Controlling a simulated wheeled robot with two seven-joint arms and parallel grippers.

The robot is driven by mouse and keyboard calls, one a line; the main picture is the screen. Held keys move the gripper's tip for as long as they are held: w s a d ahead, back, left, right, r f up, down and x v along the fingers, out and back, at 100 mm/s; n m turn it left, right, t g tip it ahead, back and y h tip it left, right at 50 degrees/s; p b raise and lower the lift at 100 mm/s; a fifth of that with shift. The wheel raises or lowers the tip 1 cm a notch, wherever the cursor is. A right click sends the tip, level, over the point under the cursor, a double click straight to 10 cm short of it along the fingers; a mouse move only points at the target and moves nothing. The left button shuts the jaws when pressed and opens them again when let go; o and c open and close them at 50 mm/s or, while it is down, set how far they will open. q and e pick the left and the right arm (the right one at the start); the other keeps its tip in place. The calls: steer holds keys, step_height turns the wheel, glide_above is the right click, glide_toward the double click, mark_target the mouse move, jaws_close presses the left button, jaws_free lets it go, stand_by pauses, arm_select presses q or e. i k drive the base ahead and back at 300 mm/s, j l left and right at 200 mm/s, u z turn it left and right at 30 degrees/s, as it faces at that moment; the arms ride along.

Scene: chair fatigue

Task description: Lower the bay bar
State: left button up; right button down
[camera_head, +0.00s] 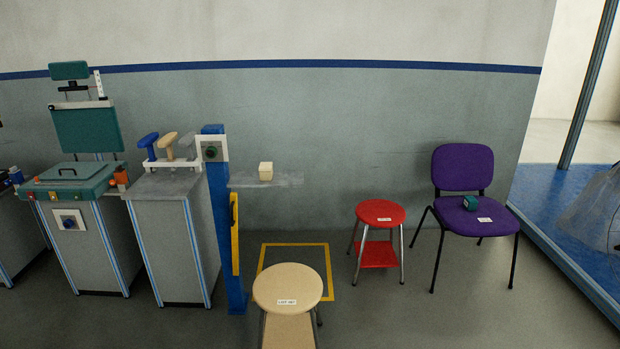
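A yellow bar (235,235) stands upright along the right side of a blue post (217,230); it looks like the bay bar. To its right, a yellow outlined square (327,262) marks the floor. A pale round stool (285,280) with a label stands at the front, overlapping the near part of the square in the picture. Neither of my grippers shows, so their state is hidden.
A grey shelf (285,180) with a cream block (265,171) juts right from the post. A red stool (380,213) and a purple chair (463,170) stand right. Grey cabinets (180,250) stand left.

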mark_target(234, 196)
steer(key=i+j+z, duration=0.3)
steer(key=j, duration=0.3)
steer(key=i+j+z, duration=0.15)
steer(key=i+j, duration=0.15)
steer(key=i+j+z, duration=0.15)
steer(key=j, duration=0.2)
steer(key=i+j+z, duration=0.15)
steer(key=j, duration=0.25)
steer(key=i+j+z, duration=0.15)
steer(key=j, duration=0.2)
steer(key=i+j+z, duration=0.15)
steer(key=j, duration=0.25)
